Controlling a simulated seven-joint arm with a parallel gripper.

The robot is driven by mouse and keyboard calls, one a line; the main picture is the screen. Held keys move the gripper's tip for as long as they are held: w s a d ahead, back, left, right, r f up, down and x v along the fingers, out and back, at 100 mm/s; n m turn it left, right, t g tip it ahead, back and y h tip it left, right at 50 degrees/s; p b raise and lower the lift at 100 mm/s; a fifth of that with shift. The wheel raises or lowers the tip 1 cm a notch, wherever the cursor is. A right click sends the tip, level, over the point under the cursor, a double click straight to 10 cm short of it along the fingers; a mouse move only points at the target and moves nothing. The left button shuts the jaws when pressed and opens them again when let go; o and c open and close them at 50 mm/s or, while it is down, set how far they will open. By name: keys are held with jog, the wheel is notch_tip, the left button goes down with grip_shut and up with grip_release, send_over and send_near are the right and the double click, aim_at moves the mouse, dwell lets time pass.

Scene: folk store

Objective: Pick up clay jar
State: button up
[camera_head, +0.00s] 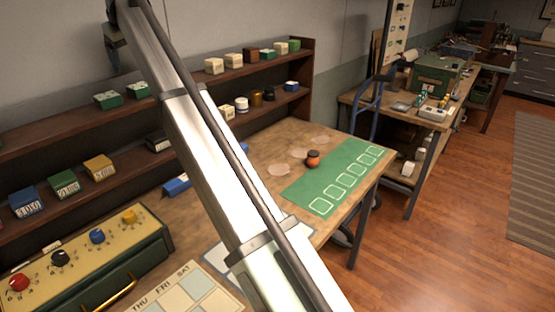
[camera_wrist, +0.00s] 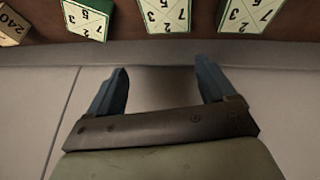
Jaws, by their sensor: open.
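A small round orange-brown jar with a dark top (camera_head: 313,158), which looks like the clay jar, stands upright on the table by the left edge of a green mat (camera_head: 300,186). The jar does not show in the wrist view. My gripper (camera_wrist: 162,85) shows in the wrist view with its two blue fingers apart and nothing between them. It faces a wall and a shelf with boxes, away from the jar.
Pale round discs (camera_head: 278,169) lie beside the jar. Shelves with small boxes (camera_head: 108,100) line the wall. A control panel with knobs (camera_head: 78,255) stands at lower left. Numbered boxes (camera_wrist: 160,14) line the top of the wrist view. The floor at right is open.

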jog(key=shift+m+t+h, duration=0.8)
jog(key=shift+m, duration=0.1)
jog(key=w+d, duration=0.4)
jog(key=d, duration=0.3)
jog(key=w+d+f, duration=0.1)
jog(key=w+d, duration=0.2)
jog(key=d, duration=0.4)
jog(key=w+d+f, duration=0.1)
jog(key=w+d, duration=0.3)
jog(key=d, duration=0.4)
jog(key=shift+w, duration=0.35)
jog(key=w+d+f, duration=0.1)
jog(key=w+d, duration=0.2)
jog(key=d, duration=0.6)
jog(key=g, duration=0.6)
send_over(313, 153)
jog(key=d, duration=0.1)
notch_tip(313, 153, down, 28)
jog(key=shift+n, duration=0.4)
jog(key=f, duration=0.8)
jog(key=a+f, duration=0.1)
jog(key=f, duration=0.4)
jog(key=shift+w, duration=0.15)
jog(key=shift+c, duration=0.3)
jog(key=shift+r, duration=0.1)
jog(key=c, duration=1.1)
